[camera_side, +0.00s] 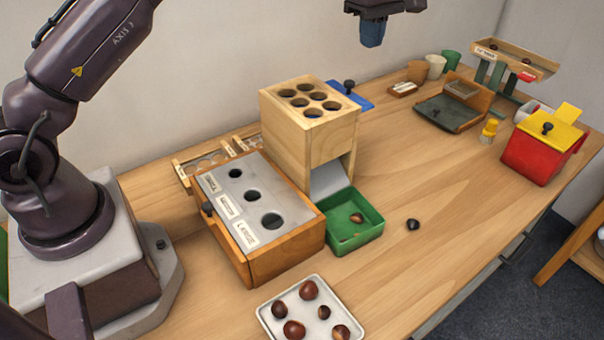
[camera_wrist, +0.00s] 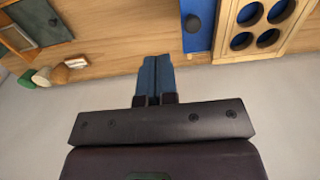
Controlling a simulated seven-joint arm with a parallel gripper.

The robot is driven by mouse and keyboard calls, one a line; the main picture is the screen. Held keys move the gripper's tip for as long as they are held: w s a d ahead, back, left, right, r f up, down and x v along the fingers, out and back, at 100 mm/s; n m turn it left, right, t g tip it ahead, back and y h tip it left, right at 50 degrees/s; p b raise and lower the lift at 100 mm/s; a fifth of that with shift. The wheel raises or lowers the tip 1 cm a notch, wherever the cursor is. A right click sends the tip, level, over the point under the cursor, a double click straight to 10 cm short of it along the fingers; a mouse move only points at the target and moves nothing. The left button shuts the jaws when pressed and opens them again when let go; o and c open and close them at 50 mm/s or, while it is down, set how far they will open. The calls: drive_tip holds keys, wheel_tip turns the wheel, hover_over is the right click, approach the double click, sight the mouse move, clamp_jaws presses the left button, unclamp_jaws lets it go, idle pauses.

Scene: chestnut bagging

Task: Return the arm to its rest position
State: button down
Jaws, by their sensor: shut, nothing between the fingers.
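My gripper (camera_side: 372,32) hangs at the top of the side view, high above the back of the table and clear of everything. Its blue fingers are together with nothing between them. In the wrist view the shut blue fingers (camera_wrist: 154,80) point toward the back edge of the table. The blue lid-like piece with a dark knob (camera_wrist: 198,22) lies just to the right of the fingers there, and the wooden block with round holes (camera_wrist: 290,42) is at the far right. Most of my forearm is out of the side view.
The wooden holed tower (camera_side: 290,128) stands mid-table, with a green tray (camera_side: 372,234) holding chestnuts before it. A sizing box (camera_side: 282,254), a white tray (camera_side: 338,309) of chestnuts, a dark chestnut (camera_side: 413,225) and a red box (camera_side: 530,160) are around. The right-front table is clear.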

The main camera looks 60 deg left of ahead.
drive_tip(key=shift+r, duration=0.15)
drive_tip(key=s+r+m+t, duration=0.2)
drive_tip(key=s+m, duration=0.7)
drive_tip(key=s, duration=0.8)
drive_tip(key=s+r+m+t, duration=0.3)
drive_tip(key=s+m, duration=0.6)
drive_tip(key=s, duration=0.9)
drive_tip(key=shift+s+r+t, duration=0.15)
drive_tip(key=shift+r+t, duration=0.1)
drive_tip(key=shift+t, duration=0.05)
